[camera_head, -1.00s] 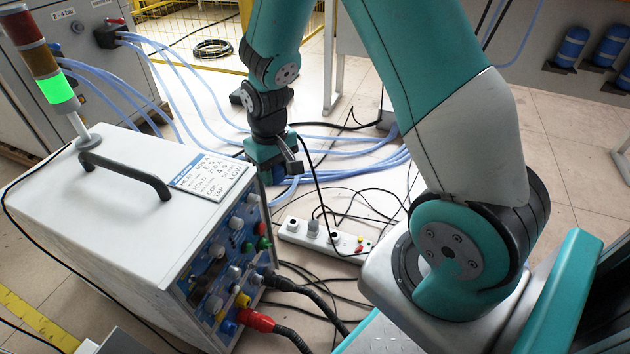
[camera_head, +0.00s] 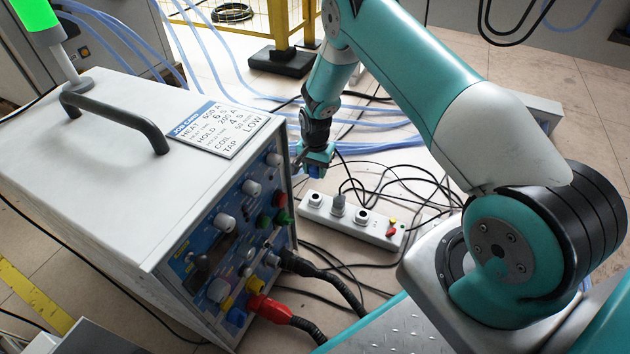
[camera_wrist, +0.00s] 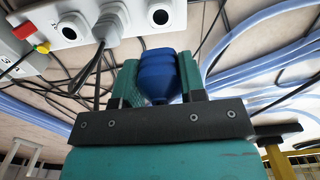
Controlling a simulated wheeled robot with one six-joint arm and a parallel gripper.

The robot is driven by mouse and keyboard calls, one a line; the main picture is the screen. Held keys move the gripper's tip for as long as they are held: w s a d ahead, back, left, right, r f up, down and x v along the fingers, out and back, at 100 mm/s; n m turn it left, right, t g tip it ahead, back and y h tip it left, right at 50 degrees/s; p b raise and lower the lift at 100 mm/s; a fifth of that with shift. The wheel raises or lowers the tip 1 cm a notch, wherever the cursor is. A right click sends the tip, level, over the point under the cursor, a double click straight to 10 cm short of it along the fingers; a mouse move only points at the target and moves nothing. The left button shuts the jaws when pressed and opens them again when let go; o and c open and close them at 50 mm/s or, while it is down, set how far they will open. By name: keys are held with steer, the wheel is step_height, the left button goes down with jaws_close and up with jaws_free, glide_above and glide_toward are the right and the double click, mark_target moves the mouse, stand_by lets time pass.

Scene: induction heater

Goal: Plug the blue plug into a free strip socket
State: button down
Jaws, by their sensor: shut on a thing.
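The blue plug (camera_wrist: 160,74) is held between the two green fingers of my gripper (camera_wrist: 158,82) in the wrist view. In the head view my gripper (camera_head: 316,163) hangs just behind the far left end of the white power strip (camera_head: 378,237), and the plug is hard to make out there. The strip also shows in the wrist view (camera_wrist: 139,24). A grey plug (camera_head: 338,205) fills its middle socket. The end socket (camera_head: 315,199) and the socket by the red switch (camera_head: 361,217) look empty. In the wrist view, the end socket (camera_wrist: 160,16) lies just beyond the blue plug, apart from it.
The white induction heater (camera_head: 110,170) stands close on the left, with black and red cables (camera_head: 290,318) at its front. Loose black cords (camera_head: 410,185) lie around the strip. Blue hoses (camera_head: 385,146) run across the floor behind it.

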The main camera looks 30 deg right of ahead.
steer(key=shift+w+d+f+m, duration=0.1)
steer(key=shift+f+m, duration=0.2)
steer(key=shift+f, duration=0.5)
step_height(320, 180, down, 6)
steer(key=b, duration=0.5)
steer(key=shift+f+b, duration=0.5)
steer(key=shift+f, duration=0.2)
steer(key=shift+p, duration=0.5)
stand_by(0.5)
steer(key=shift+f+b, duration=0.5)
steer(key=shift+f, duration=0.2)
stand_by(0.3)
steer(key=c, duration=0.6)
jaws_free()
steer(key=shift+r, duration=0.1)
step_height(320, 180, up, 17)
steer(key=p, duration=0.9)
steer(key=shift+r+p, duration=0.15)
steer(key=shift+p, duration=0.15)
